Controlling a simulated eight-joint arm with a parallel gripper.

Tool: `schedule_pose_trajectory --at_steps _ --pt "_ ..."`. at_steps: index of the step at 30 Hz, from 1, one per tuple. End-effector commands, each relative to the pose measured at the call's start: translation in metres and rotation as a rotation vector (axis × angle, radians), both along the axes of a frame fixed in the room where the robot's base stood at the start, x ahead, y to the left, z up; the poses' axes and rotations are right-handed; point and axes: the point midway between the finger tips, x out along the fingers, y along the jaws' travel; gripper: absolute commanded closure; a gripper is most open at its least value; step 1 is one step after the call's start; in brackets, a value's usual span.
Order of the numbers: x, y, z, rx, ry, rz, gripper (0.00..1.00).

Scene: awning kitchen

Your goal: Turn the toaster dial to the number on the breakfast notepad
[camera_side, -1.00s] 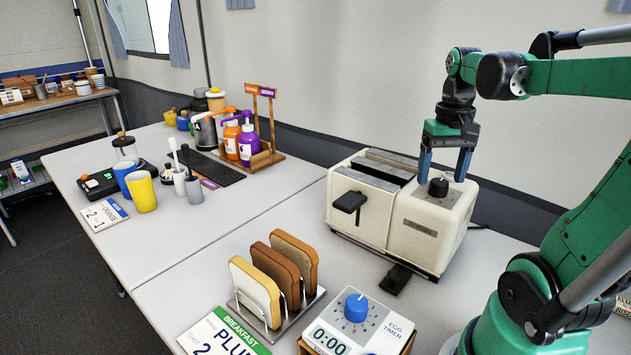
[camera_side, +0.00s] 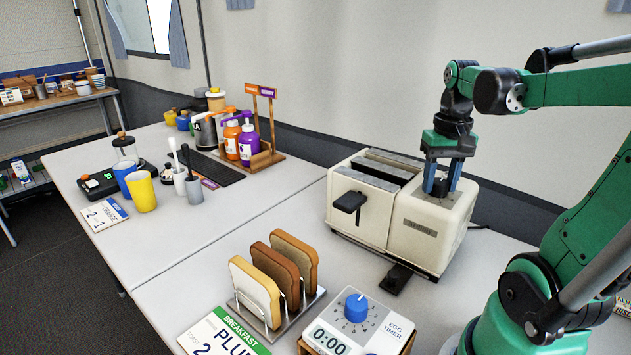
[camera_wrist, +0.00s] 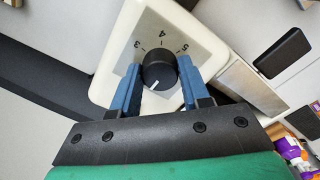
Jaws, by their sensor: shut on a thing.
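The cream toaster (camera_side: 400,213) stands on the right table. Its black dial (camera_wrist: 160,70) shows in the wrist view on a grey plate, with the numbers 3, 4 and 5 visible at its far side. The dial's white pointer mark faces toward my gripper, away from those numbers; any numbers there are hidden. My gripper (camera_side: 442,188) points straight down on the toaster top, its two blue fingers shut on the dial from both sides.
A white egg timer (camera_side: 345,325) with a blue knob stands in front of the toaster. A toast rack (camera_side: 280,312) with bread slices is left of it. Another notepad (camera_side: 105,213), cups and pump bottles (camera_side: 248,145) stand on the left table.

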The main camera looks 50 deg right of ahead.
Motion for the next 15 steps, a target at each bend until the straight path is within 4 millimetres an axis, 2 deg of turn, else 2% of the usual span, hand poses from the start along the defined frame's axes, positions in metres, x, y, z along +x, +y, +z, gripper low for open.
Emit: schedule_pose_trajectory --at_steps 8,15 --pt "0.0002 -0.0002 0.0 0.002 0.001 -0.12 1.0" --pt "0.0003 -0.0003 0.0 0.001 0.0 -0.322 1.0"
